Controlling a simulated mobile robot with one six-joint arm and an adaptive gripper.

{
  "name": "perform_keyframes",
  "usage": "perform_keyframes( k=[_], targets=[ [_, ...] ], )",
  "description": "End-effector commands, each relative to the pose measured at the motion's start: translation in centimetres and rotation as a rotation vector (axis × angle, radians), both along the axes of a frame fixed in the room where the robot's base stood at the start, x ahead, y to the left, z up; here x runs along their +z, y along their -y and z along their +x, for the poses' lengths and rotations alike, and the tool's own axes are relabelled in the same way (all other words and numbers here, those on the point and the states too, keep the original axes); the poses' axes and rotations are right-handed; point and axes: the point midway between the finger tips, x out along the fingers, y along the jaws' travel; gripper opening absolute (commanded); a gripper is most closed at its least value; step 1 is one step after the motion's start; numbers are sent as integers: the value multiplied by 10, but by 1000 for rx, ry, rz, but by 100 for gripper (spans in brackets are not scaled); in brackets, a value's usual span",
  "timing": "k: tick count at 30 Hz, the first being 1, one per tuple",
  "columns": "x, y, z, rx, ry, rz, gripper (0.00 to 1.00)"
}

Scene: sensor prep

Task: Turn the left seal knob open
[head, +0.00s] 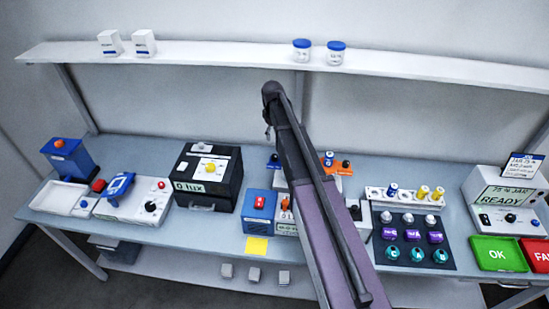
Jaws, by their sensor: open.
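No knob carries a readable seal label, so I cannot tell for sure which is the left seal knob. A small dark knob on a blue base (273,160) shows just left of my arm at the back of the bench. Another black knob (346,164) sits on an orange base just right of my arm. My arm rises across the middle and hides part of the bench. My gripper cannot be made out.
A blue box with a red switch (259,203) stands left of my arm. A dark mat (376,261) with several capped jars lies to the right, near the green OK tray (496,254). A shelf (220,56) runs above the bench (160,237).

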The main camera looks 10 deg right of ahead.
Motion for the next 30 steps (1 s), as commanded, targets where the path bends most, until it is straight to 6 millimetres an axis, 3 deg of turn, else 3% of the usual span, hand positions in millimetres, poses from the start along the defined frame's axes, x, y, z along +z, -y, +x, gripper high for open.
perform_keyframes(
  k=[30],
  targets=[
    [-81, 1, 2, 2, 0, 0, 76]
  ],
)
